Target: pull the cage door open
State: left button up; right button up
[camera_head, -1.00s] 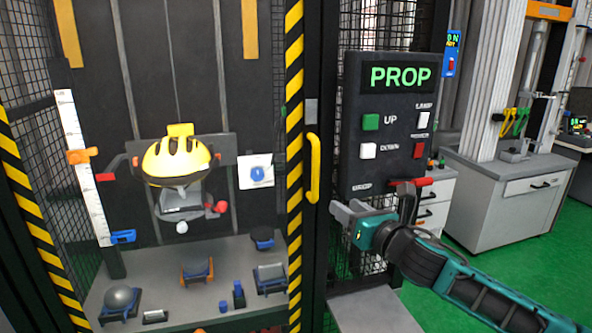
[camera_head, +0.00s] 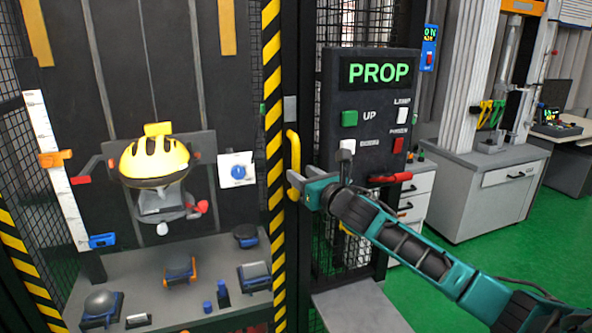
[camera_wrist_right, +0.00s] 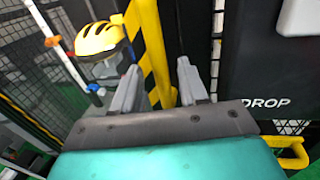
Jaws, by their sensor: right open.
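The cage door's yellow handle (camera_head: 293,155) is an upright bar beside the yellow-and-black striped edge (camera_head: 273,130). My right gripper (camera_head: 299,185) is open at the lower end of the handle. In the right wrist view, its two fingers (camera_wrist_right: 157,88) stand apart, with yellow between and beyond them. I cannot tell there whether the handle lies fully between the fingers or whether they touch it. The door appears closed. My left gripper is not in view.
A dark control panel (camera_head: 369,115) reading PROP stands just right of the handle, with a red lever (camera_head: 390,177) low on it. Inside the cage, a yellow helmet (camera_head: 155,162) sits above a grey shelf (camera_head: 190,295) holding several small objects. Green floor (camera_head: 500,255) is clear at right.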

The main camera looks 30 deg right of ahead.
aim_at(298, 172)
jog(key=shift+w, duration=1.85)
grip_shut()
